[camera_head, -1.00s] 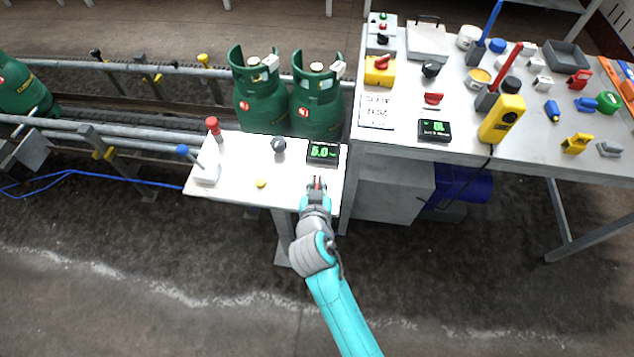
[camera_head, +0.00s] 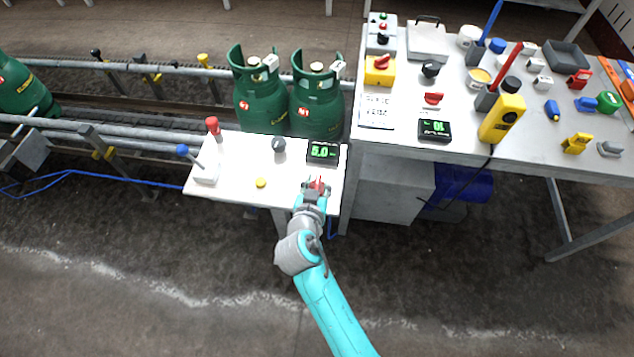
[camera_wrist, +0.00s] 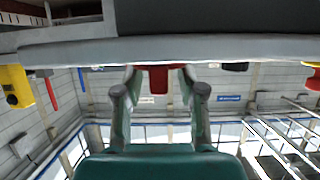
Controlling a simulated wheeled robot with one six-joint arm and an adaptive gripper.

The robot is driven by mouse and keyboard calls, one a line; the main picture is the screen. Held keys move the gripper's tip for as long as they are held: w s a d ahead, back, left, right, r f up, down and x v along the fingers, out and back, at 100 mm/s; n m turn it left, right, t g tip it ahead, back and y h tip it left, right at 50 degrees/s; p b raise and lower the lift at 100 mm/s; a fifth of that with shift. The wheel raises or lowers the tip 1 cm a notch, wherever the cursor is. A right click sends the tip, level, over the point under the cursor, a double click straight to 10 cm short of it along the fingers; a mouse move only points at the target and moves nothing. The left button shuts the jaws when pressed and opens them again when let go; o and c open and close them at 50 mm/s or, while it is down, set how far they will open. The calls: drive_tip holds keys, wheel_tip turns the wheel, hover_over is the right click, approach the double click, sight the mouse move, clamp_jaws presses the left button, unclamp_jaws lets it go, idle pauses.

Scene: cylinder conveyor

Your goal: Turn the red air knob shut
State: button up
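The red air knob (camera_head: 319,184) is at the front right of the small white table (camera_head: 228,183), partly hidden by my gripper in the head view. My gripper (camera_head: 313,188) is right at the knob. In the wrist view the red knob (camera_wrist: 159,82) hangs from the pale table surface, between the two fingers of my gripper (camera_wrist: 160,92). The fingers stand apart on either side of it, with a gap visible at each side, so my gripper looks open around the knob. Whether a finger touches it is not clear.
A green-digit display (camera_head: 323,152) reading 5.0 and a black knob (camera_head: 279,144) sit behind. A white block (camera_head: 207,171) with levers is at left. Green gas cylinders (camera_head: 317,105) stand behind the table. A crowded bench (camera_head: 465,140) is at right, with another red knob (camera_head: 433,98).

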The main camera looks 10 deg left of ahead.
drive_tip(key=shift+s, duration=0.1)
drive_tip(key=v, duration=1.1)
drive_tip(key=shift+s+r, duration=0.15)
drive_tip(key=shift+s, duration=0.25)
drive_tip(key=s+d+f+n+g+y, duration=0.1)
drive_tip(key=s+d+f+n, duration=0.1)
drive_tip(key=s+d+f, duration=0.45)
drive_tip(key=s+d+f+n+y, duration=0.15)
drive_tip(key=s+d, duration=0.25)
drive_tip(key=d, duration=0.5)
drive_tip(key=s+d+r+m+t+h, duration=0.1)
drive_tip(key=s+d+r, duration=0.3)
drive_tip(key=s, duration=0.5)
drive_tip(key=s+d+r+m+t, duration=0.1)
drive_tip(key=s+d+r+m, duration=0.1)
drive_tip(key=s+d+r, duration=0.3)
drive_tip(key=s+r, duration=0.2)
drive_tip(key=s, duration=0.2)
drive_tip(key=shift+s+h, duration=0.25)
drive_tip(key=shift+h, duration=0.1)
drive_tip(key=shift+r, duration=0.1)
